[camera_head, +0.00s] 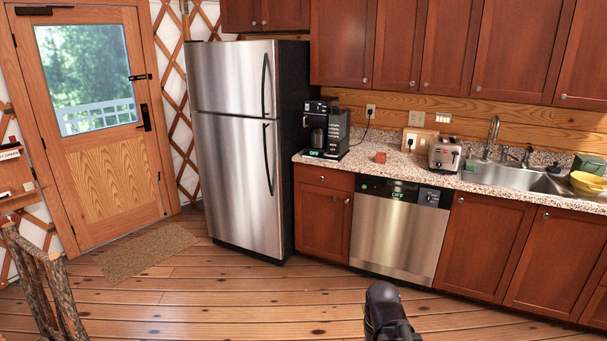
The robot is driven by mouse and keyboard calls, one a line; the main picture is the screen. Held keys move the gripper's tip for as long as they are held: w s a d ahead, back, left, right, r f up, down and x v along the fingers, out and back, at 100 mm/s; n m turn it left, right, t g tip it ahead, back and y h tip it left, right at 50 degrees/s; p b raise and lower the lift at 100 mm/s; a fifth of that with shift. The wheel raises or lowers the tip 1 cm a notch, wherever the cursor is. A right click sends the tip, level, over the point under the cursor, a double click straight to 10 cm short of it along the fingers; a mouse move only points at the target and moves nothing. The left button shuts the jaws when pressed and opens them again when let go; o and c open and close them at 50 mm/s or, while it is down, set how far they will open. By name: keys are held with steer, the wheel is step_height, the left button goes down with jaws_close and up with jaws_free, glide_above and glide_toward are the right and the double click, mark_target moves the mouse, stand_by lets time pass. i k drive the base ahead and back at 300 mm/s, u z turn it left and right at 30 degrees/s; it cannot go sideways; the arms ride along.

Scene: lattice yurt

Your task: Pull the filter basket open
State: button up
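The black and steel coffee maker (337,133) stands on the left end of the granite counter, right of the fridge. Its green display reads OFF. A carafe (317,137) seems to sit in its left part. The filter basket is too small in this view to tell apart from the housing, and I cannot tell whether it is open. A dark rounded part of my arm shows at the bottom edge, far from the coffee maker. My gripper is not in view.
The steel fridge (237,150) stands left of the counter (400,171). A small reddish block (380,157), a toaster (444,153) and a sink (515,178) lie to the right. The dishwasher (398,232) is shut. The wooden floor (250,300) in front is clear.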

mark_target(313, 120)
steer(key=u, duration=0.55)
steer(key=i, duration=0.75)
steer(key=u, duration=0.4)
steer(key=i, duration=1.85)
steer(key=z, duration=1.2)
steer(key=i, duration=0.9)
steer(key=z, duration=0.45)
